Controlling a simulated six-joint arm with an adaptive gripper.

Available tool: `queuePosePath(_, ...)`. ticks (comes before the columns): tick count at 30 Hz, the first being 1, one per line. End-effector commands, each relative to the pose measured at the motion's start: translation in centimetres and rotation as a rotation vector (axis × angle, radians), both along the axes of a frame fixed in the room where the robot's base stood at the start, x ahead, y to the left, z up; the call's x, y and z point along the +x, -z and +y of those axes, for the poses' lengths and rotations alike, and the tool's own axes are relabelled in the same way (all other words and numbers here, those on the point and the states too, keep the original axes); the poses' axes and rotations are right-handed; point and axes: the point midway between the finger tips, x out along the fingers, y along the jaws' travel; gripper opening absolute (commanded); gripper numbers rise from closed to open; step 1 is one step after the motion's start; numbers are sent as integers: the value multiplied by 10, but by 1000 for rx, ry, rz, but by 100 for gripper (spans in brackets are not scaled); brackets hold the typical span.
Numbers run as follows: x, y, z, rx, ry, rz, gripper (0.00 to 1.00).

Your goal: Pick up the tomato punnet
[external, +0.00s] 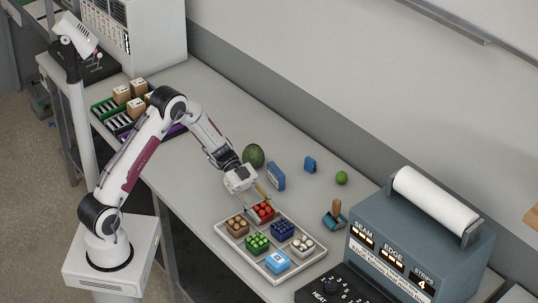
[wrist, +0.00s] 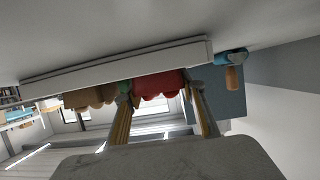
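The tomato punnet (external: 263,211) is a small container of red tomatoes at the far corner of a pale tray (external: 223,234). In the wrist view the punnet (wrist: 160,84) appears as a red scalloped shape between the two fingers, below the tray edge (wrist: 120,66) in this inverted picture. My gripper (external: 254,201) is low over that end of the tray, right at the punnet. In the wrist view my gripper (wrist: 162,95) has its fingers apart, one on each side of the red shape. Whether either finger touches the punnet is unclear.
The tray also holds brown (external: 237,226), green (external: 257,243), blue (external: 283,230) and white (external: 303,245) punnets and a light-blue pack (external: 277,262). A watermelon (external: 254,156), a blue box (external: 276,176) and a wooden-handled tool (external: 334,213) stand nearby. A grey machine (external: 415,240) is at right.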

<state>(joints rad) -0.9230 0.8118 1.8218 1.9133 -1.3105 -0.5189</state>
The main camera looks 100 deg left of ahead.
Motion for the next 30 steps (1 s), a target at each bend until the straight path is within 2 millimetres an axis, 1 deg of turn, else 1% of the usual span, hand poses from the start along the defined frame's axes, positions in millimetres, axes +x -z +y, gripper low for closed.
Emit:
queuePosePath(11, 0, -1, 0, 1, 0, -1, 17)
queuePosePath(17, 0, -10, 0, 2, 0, -2, 17)
queuePosePath(23, 0, -30, 0, 2, 1, -2, 17)
queuePosePath(30, 0, -63, 0, 3, 1, -3, 17)
